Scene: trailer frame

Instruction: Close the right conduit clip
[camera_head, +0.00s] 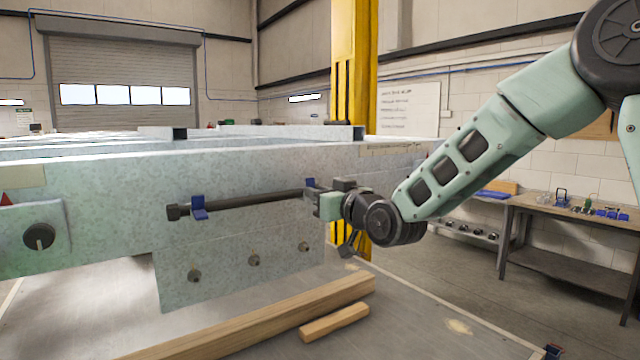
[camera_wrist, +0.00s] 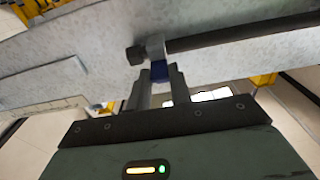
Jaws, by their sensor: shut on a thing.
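A dark conduit (camera_head: 255,200) runs along the side of the grey metal beam. The right conduit clip (camera_head: 310,182) is blue and sits near the conduit's right end, partly hidden by my gripper (camera_head: 316,198). In the wrist view, the blue part of this clip (camera_wrist: 159,70) is between the fingertips of my gripper (camera_wrist: 160,80), which is shut on it. A light grey band of the clip shows at the conduit just beyond. Whether the clip is latched cannot be told. The left blue clip (camera_head: 199,208) is around the conduit near its left end, with a flap standing up.
A plate with several knobs (camera_head: 254,261) hangs below the conduit. Wooden beams (camera_head: 270,315) lie on the surface underneath. A yellow post (camera_head: 356,60) stands behind the frame. A workbench (camera_head: 570,215) with small items stands at the right.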

